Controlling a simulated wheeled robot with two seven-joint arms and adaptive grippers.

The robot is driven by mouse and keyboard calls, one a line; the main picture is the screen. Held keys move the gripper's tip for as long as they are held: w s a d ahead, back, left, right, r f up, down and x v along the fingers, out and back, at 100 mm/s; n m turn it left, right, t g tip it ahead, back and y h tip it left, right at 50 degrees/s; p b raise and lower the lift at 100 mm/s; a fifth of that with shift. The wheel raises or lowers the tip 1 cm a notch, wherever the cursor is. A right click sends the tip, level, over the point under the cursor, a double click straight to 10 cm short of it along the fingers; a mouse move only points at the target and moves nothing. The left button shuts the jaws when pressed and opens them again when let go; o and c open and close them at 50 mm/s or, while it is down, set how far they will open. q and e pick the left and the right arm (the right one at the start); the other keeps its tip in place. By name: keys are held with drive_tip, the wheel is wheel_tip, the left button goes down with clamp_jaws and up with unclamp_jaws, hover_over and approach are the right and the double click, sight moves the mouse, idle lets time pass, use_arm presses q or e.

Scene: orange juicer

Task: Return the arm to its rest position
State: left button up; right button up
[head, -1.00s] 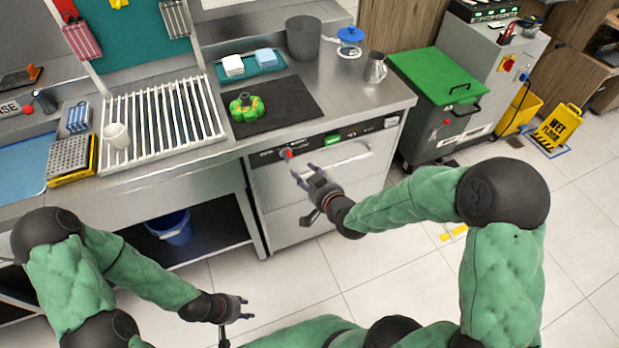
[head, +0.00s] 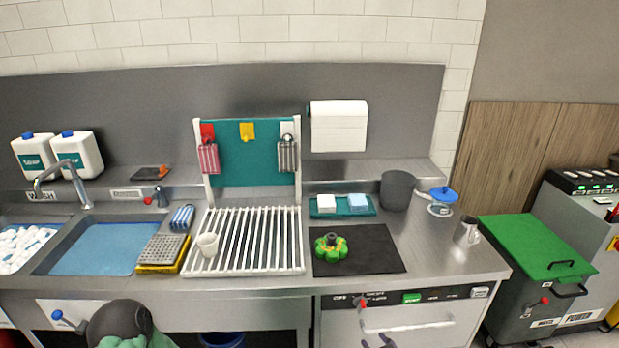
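Only the fingertips of my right gripper (head: 378,343) show, at the bottom edge of the head view in front of the machine's drawer handle. They are apart with nothing visible between them. Part of my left arm (head: 120,325) shows at the bottom left; its gripper is out of view.
A grey pot (head: 397,190), a metal jug (head: 466,231) and a blue-lidded jar (head: 440,203) stand at the right. A green-lidded bin (head: 530,247) is beside the counter.

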drive_tip(key=s+a+f+g, duration=0.3)
drive_tip(key=s+f+g, duration=0.1)
drive_tip(key=s+f, duration=0.2)
drive_tip(key=s+a+f+g+y+p, duration=0.1)
drive_tip(key=s+a+f+g, duration=0.2)
drive_tip(key=s+f, duration=0.4)
drive_tip(key=s+a+f+g, duration=0.3)
drive_tip(key=s+f, duration=0.3)
drive_tip(key=f, duration=0.3)
drive_tip(key=shift+s+f+m+g+y, duration=0.3)
drive_tip(key=shift+s+f+g+y, duration=0.1)
drive_tip(key=shift+g, duration=0.5)
drive_tip(key=shift+d, duration=0.1)
